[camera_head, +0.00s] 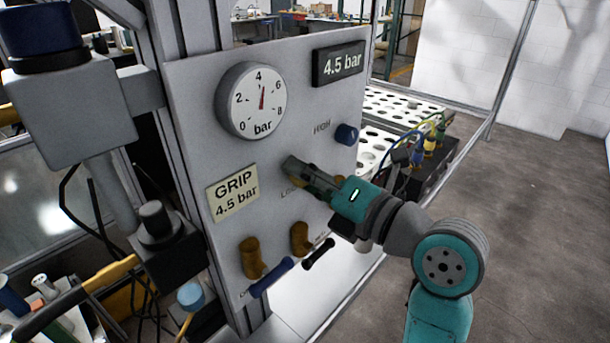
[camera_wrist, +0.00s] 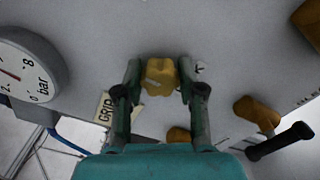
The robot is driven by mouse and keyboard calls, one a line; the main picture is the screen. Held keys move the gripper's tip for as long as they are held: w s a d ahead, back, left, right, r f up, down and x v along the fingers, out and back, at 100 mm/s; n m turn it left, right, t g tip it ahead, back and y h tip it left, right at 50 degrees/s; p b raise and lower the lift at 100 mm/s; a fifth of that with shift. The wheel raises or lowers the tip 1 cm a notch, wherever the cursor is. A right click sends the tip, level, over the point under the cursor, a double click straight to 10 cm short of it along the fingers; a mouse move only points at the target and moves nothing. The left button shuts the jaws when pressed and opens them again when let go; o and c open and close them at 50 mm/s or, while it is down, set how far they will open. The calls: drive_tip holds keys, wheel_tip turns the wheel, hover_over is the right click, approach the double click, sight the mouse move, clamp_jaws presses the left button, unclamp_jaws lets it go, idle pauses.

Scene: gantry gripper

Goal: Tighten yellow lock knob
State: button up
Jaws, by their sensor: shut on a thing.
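The yellow lock knob (camera_wrist: 161,77) is lobed and sits on the grey panel (camera_head: 200,100). In the wrist view it lies between the two fingers of my gripper (camera_wrist: 160,80), which is shut on it. In the head view my gripper (camera_head: 298,175) reaches the panel from the right, by the partly covered LOW label. The fingers hide most of the knob there. The pressure gauge (camera_head: 251,100) has its needle a little past 4 bar. A GRIP 4.5 bar label (camera_head: 232,192) is at the lower left, and a 4.5 bar plate (camera_head: 339,63) is at the upper right.
A blue knob (camera_head: 346,134) by the HIGH label stands above my gripper. Two brass fittings (camera_head: 251,258) stick out below, beside a blue handle (camera_head: 267,278) and a black handle (camera_head: 318,253). White perforated trays (camera_head: 400,105) lie behind the panel. Open floor is at right.

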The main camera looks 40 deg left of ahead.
drive_tip(key=m, duration=0.9)
drive_tip(key=shift+m, duration=0.4)
drive_tip(key=m, duration=0.4)
drive_tip(key=shift+m, duration=0.3)
drive_tip(key=m, duration=1.2)
drive_tip(key=shift+m, duration=0.3)
drive_tip(key=m, duration=0.4)
drive_tip(key=shift+m, duration=0.3)
drive_tip(key=shift+f+m, duration=0.1)
drive_tip(key=shift+m, duration=1.7)
